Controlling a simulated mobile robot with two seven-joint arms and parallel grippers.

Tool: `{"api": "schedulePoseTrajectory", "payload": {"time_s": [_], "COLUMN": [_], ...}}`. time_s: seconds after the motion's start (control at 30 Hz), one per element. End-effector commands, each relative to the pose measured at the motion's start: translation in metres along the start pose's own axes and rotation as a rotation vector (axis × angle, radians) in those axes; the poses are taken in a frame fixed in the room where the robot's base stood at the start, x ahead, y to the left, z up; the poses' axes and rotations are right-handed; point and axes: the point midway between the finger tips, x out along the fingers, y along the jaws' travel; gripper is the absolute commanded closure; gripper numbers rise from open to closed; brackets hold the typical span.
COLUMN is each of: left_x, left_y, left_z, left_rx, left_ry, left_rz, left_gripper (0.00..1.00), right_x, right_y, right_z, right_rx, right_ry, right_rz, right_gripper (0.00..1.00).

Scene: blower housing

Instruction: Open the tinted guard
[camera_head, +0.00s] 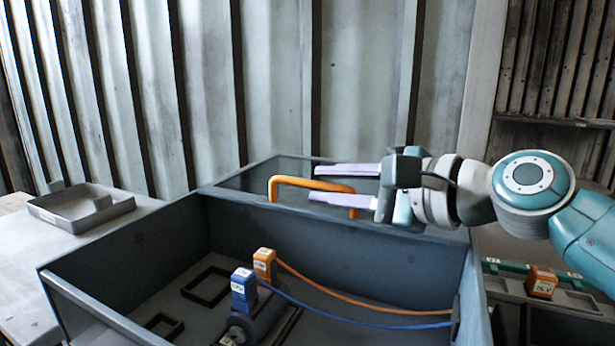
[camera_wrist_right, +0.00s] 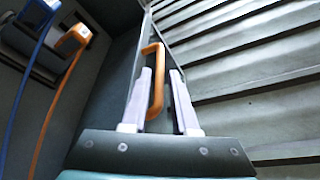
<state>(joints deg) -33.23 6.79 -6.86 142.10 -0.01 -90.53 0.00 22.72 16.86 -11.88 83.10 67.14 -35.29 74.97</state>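The tinted guard (camera_head: 240,180) is a dark see-through panel in a grey frame, along the back of the grey housing (camera_head: 130,240). The housing's inside is uncovered from above. An orange bar handle (camera_head: 290,180) stands at the guard; it also shows in the wrist view (camera_wrist_right: 158,75). My right gripper (camera_head: 328,183) reaches in from the right at the handle. In the wrist view its two pale fingers (camera_wrist_right: 162,72) are apart, with the handle between them. Whether a finger touches the handle cannot be told. My left gripper is out of view.
Inside the housing are an orange connector (camera_head: 264,262) and a blue connector (camera_head: 243,288) with cables running right. A grey tray (camera_head: 60,211) lies on the left table. A corrugated wall (camera_head: 270,80) stands behind. An orange block (camera_head: 541,282) sits at right.

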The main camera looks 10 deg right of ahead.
Motion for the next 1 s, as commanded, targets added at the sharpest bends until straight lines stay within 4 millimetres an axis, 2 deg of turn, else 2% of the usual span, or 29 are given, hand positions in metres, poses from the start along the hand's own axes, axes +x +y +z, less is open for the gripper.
{"api": "schedulePoseTrajectory", "payload": {"time_s": [0.03, 0.2, 0.33, 0.5, 0.77, 0.87, 1.0], "left_x": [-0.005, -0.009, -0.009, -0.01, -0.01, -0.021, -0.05], "left_y": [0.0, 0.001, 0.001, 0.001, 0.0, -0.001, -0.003], "left_z": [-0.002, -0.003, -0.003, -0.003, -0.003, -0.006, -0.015], "left_rx": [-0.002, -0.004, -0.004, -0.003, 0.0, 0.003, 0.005], "left_ry": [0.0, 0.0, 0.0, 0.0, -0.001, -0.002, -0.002], "left_rz": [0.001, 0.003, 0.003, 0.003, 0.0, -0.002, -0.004], "left_gripper": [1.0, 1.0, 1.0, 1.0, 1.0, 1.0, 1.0], "right_x": [-0.012, -0.043, -0.06, -0.067, -0.067, -0.07, -0.076], "right_y": [-0.001, 0.0, 0.0, 0.0, -0.001, -0.011, -0.036], "right_z": [0.0, 0.0, 0.0, 0.0, 0.001, 0.007, 0.022], "right_rx": [-0.001, -0.002, 0.001, 0.0, 0.001, 0.001, 0.001], "right_ry": [0.003, 0.002, 0.002, 0.0, 0.0, 0.0, 0.0], "right_rz": [0.001, 0.002, 0.001, 0.001, 0.0, -0.001, -0.001], "right_gripper": [0.73, 0.73, 0.73, 0.73, 0.73, 0.73, 0.73]}}
